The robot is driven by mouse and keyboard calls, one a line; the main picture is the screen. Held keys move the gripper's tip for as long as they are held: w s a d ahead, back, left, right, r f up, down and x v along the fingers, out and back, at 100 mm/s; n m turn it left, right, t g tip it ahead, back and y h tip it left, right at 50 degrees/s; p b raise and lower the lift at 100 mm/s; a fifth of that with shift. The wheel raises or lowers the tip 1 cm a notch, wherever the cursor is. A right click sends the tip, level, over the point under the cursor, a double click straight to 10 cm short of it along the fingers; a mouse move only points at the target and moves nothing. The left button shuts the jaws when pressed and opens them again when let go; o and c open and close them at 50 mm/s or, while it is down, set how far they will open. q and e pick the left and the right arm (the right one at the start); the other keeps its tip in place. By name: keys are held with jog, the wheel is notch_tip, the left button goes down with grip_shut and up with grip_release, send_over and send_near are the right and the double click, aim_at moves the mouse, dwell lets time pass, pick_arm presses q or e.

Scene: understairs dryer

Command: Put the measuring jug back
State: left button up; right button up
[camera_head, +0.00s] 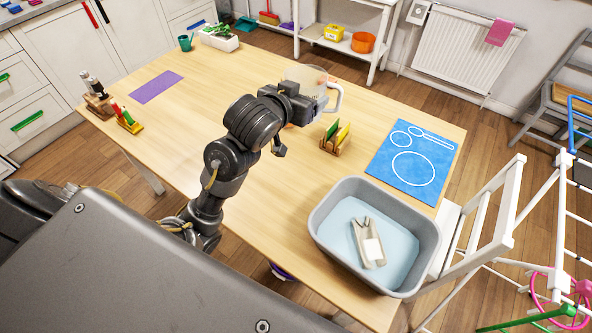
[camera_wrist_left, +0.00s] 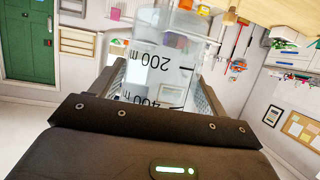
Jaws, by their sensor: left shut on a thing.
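The measuring jug (camera_head: 305,76) is clear, with a pale handle on its right side, and is over the far middle of the wooden table (camera_head: 215,130). My left gripper (camera_head: 308,99) is shut on it; the gripper and wrist hide much of its near side. In the left wrist view the jug (camera_wrist_left: 160,72) stands between the two fingers, with dark 200 and 400 marks on its wall. I cannot tell whether its base touches the table. My right gripper is not in view.
A blue mat (camera_head: 386,148) with white outlines lies at the right. A grey tub (camera_head: 330,241) holding a carton-like item stands at the front right. A small wooden holder (camera_head: 329,147) is near the jug. A purple mat (camera_head: 157,87) lies at the left. A white planter (camera_head: 222,43) is at the back.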

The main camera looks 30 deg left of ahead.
pick_arm(q)
jog(key=shift+h, duration=0.3)
jog(key=shift+s+a+f+b, duration=0.15)
jog(key=shift+s+f, duration=0.25)
jog(key=shift+f, duration=0.7)
jog(key=shift+s+f+b, duration=0.2)
jog(key=shift+s+f, duration=0.2)
jog(key=shift+f, duration=0.7)
jog(key=shift+c, duration=0.2)
jog(key=s+f+m+h+b, duration=0.2)
jog(key=s+f+m+h, duration=0.1)
jog(key=s+f, duration=0.65)
jog(key=shift+g, duration=0.5)
jog(key=w+a+f, duration=0.1)
jog(key=w+f, duration=0.3)
jog(key=w+a+f, duration=0.2)
jog(key=w+f, duration=0.3)
jog(key=w+a+f, duration=0.2)
jog(key=w+f, duration=0.3)
jog(key=shift+f, duration=0.35)
jog(key=shift+s+f, duration=0.1)
jog(key=o, duration=1.8)
jog(key=shift+f, duration=0.1)
